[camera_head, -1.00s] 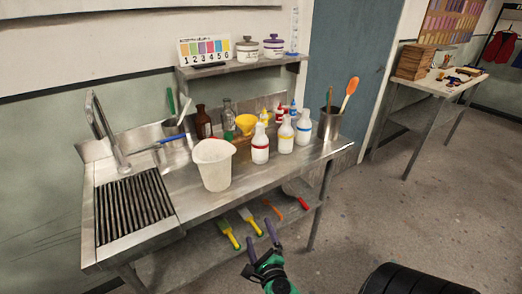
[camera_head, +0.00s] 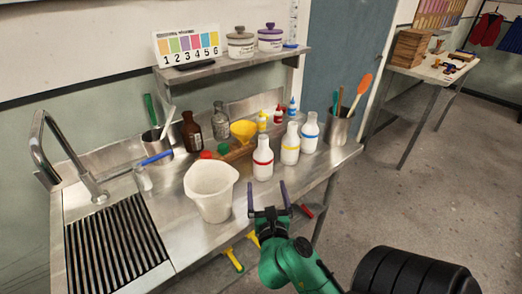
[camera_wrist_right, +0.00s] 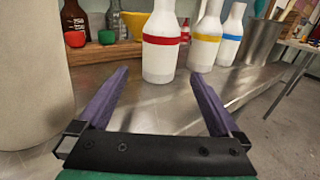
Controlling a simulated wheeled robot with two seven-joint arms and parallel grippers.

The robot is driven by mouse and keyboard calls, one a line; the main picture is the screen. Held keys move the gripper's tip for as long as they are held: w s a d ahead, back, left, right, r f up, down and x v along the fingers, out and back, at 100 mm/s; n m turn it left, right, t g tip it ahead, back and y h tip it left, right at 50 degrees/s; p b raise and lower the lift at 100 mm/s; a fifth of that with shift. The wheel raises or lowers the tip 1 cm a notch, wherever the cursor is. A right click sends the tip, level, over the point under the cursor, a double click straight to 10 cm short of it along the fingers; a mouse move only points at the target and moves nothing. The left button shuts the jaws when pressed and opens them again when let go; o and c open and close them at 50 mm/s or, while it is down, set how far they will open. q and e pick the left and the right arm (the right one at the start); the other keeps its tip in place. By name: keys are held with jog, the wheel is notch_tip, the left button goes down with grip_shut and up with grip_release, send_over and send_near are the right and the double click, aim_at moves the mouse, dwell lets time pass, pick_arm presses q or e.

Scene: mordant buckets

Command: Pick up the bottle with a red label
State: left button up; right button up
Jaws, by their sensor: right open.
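The white bottle with a red label (camera_head: 263,158) stands upright on the steel counter, right of the white bucket. My left gripper is not in view.
A white bucket (camera_head: 211,190) stands close at the left. Bottles with a yellow label (camera_head: 290,144) and a blue label (camera_head: 310,132) stand close at the right. A steel utensil pot (camera_head: 338,127) stands farther right. The steel counter (camera_head: 185,235) is bare in front.

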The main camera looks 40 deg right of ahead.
aim_at(264, 168)
jog(key=p+x, duration=0.1)
jog(key=x, duration=0.2)
jog(key=r+p+x, duration=0.1)
jog(key=x, duration=0.2)
jog(key=shift+w+d+r, duration=0.1)
jog(key=shift+w+r, duration=0.05)
jog(key=shift+r, duration=0.05)
jog(key=p+x, duration=0.1)
jog(key=x, duration=0.5)
jog(key=shift+w+d+p, duration=0.1)
jog(key=shift+w+p, duration=0.15)
jog(key=shift+p, duration=0.1)
jog(key=shift+w, duration=0.1)
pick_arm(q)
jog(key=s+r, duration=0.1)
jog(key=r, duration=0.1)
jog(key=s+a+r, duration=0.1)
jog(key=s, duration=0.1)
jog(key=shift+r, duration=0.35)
pick_arm(e)
jog(key=c, duration=1.6)
